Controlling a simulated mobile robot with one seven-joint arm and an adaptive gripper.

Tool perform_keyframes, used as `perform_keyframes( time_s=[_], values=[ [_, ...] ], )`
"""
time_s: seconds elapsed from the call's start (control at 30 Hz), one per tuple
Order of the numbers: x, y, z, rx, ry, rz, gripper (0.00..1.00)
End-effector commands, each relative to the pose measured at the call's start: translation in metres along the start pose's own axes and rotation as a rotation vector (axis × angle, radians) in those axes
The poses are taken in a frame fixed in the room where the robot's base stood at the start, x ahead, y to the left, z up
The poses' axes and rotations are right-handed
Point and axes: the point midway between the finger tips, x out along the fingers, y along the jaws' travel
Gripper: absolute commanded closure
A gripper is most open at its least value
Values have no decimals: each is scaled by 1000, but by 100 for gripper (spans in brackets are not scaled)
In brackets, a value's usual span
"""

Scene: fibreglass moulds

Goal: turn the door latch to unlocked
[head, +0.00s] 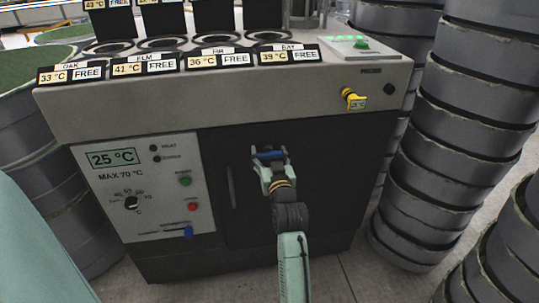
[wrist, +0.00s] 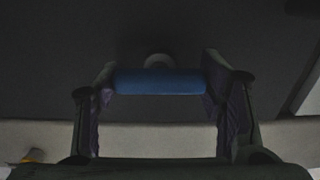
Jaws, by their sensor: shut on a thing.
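The door latch (wrist: 160,82) is a blue bar on a round pale boss, seen in the wrist view against the dark door. It also shows in the head view (head: 268,155), where it lies about level across the upper part of the dark door (head: 240,205). My gripper (wrist: 158,88) is shut on the latch, with one finger at each end of the bar. In the head view my gripper (head: 269,165) reaches up to the latch from below and hides part of it. I see no lock marking on the door.
The door is in a grey cabinet with a control panel (head: 145,190) on the left, reading 25 °C. A yellow valve handle (head: 352,98) juts out at the upper right. Stacked grey round moulds (head: 390,200) stand close at right and left.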

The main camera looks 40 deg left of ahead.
Motion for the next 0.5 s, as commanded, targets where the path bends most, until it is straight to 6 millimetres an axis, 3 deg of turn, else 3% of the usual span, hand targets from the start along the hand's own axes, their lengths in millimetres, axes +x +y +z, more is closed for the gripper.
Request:
perform_keyframes(
  time_s=[0.23, 0.5],
  values=[
    [0, 0, 0, 0, 0, 0, 65],
    [0, 0, 1, -33, 1, 0, 65]
  ],
)
